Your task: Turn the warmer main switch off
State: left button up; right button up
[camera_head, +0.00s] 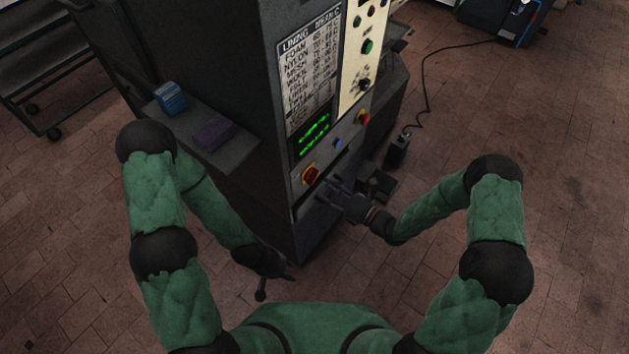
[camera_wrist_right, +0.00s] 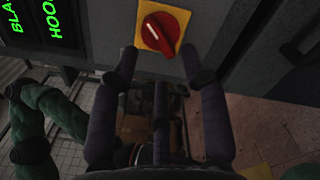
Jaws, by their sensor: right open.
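The main switch (camera_head: 310,175) is a red rotary knob on a yellow plate, low on the dark cabinet's front panel. In the right wrist view the switch (camera_wrist_right: 158,33) shows its grip bar slanting from upper left to lower right. My right gripper (camera_head: 334,190) is open and empty, just below and right of the switch. In the wrist view its fingertips (camera_wrist_right: 159,62) lie on either side below the knob, with a gap to it. My left gripper (camera_head: 275,284) hangs low beside the cabinet's base; its jaw opening is unclear.
A green-lit display (camera_head: 313,136), a blue button (camera_head: 337,143) and a red knob on yellow (camera_head: 362,117) share the panel. A side shelf (camera_head: 232,148) holds a blue box (camera_head: 170,98). A pedal box (camera_head: 397,151) with a cable is on the floor.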

aim_at(315, 180)
jog(key=b+x, duration=0.1)
jog(key=x, duration=0.5)
grip_shut()
